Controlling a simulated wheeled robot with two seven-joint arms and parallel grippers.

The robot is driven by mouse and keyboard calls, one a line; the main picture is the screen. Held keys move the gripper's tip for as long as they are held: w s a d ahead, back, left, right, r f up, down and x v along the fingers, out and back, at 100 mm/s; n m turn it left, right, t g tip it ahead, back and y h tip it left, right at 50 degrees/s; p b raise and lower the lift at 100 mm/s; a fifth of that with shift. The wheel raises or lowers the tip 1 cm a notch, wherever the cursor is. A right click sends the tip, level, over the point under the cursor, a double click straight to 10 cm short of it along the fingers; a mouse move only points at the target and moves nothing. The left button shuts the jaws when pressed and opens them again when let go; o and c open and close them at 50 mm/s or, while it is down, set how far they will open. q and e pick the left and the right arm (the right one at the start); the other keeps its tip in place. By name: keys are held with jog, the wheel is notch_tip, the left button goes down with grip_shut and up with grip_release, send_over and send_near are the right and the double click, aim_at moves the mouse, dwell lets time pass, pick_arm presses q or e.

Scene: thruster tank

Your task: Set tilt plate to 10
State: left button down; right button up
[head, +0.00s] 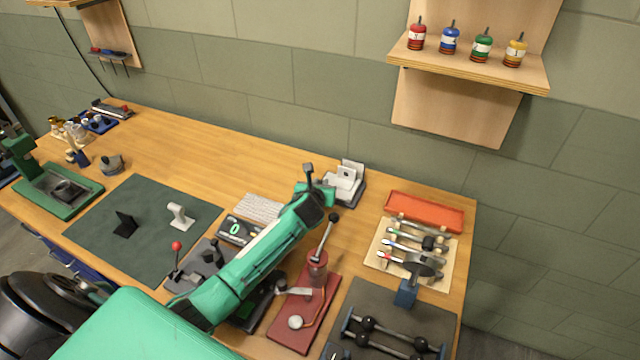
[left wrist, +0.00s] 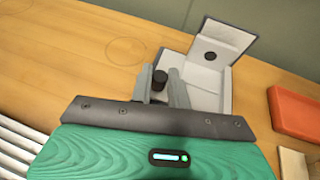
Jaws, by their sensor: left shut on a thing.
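The tilt plate (head: 347,178) is a small white and grey fixture near the back of the bench, left of the red tray. In the left wrist view its pale hinged plate (left wrist: 228,42) stands raised at an angle above a light base, with a dark round spot on it. My left gripper (head: 316,186) is at the fixture's left side. In the left wrist view its grey fingers (left wrist: 162,88) are shut on a small black knob (left wrist: 159,79) beside the fixture. The scale and any angle reading cannot be made out. My right gripper is not in view.
A red tray (head: 424,211) and a tool board (head: 380,262) lie to the right. A red pump-like device (head: 317,268) with a lever stands just right of my left arm. A green mat (head: 150,245) lies left. The bench behind my arm is mostly clear.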

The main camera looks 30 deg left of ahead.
pick_arm(q)
jog(key=shift+d+r+m+p, duration=0.15)
jog(key=shift+r+m+p, duration=0.25)
jog(key=shift+r+p, duration=0.4)
jog(key=shift+d+y+p, duration=0.2)
jog(key=shift+y+p, duration=0.3)
jog(key=shift+m, duration=0.3)
jog(key=c, duration=1.3)
grip_release()
